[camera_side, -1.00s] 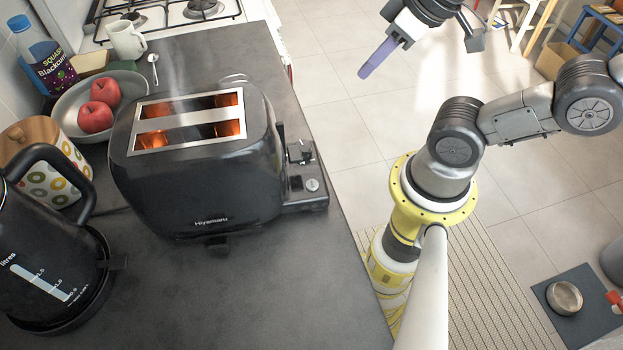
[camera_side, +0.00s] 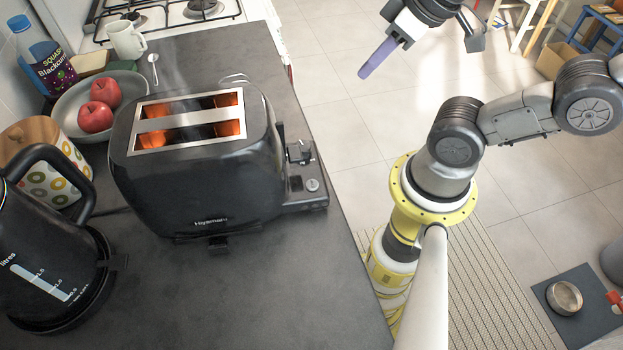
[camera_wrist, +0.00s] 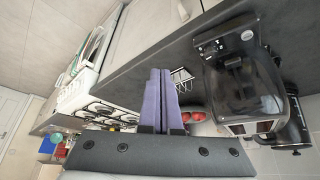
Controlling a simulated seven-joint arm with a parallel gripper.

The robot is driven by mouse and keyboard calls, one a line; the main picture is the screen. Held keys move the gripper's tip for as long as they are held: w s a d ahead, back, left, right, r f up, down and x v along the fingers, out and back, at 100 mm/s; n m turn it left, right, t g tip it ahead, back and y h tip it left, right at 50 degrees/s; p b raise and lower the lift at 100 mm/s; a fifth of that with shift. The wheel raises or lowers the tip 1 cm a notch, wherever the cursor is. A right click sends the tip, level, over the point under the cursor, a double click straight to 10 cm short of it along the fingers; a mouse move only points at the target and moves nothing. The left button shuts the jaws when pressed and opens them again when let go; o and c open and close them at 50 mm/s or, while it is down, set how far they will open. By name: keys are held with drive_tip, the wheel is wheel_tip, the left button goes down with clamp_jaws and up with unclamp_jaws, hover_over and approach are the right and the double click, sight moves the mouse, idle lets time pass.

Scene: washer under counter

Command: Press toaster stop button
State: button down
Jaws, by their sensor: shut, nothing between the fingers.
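A black two-slot toaster (camera_side: 205,180) stands on the dark counter in the side view, its slots glowing orange with wisps of steam above. Its control panel (camera_side: 305,180) on the right end carries a lever (camera_side: 300,152), a dark button (camera_side: 296,183) and a round silver knob (camera_side: 313,185). Which one is the stop button I cannot tell. My gripper (camera_side: 364,73) has purple fingers, shut and empty, in the air right of and above the toaster, clear of it. In the wrist view my closed fingers (camera_wrist: 159,80) point past the toaster (camera_wrist: 247,85), which lies to their right.
On the counter (camera_side: 290,280) a black kettle (camera_side: 45,255) stands left of the toaster. Behind are a bowl (camera_side: 70,105) with two apples, a patterned jar (camera_side: 45,165), a bottle (camera_side: 42,55), a mug (camera_side: 126,40) and a hob (camera_side: 165,18).

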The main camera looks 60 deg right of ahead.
drive_tip(key=n+y, duration=0.1)
drive_tip(key=y, duration=0.6)
hover_over(312, 185)
drive_tip(key=shift+s+d+f, duration=0.25)
drive_tip(key=shift+s+d, duration=0.2)
drive_tip(key=shift+f, duration=4.45)
drive_tip(key=shift+f, duration=0.15)
drive_tip(key=shift+f, duration=0.25)
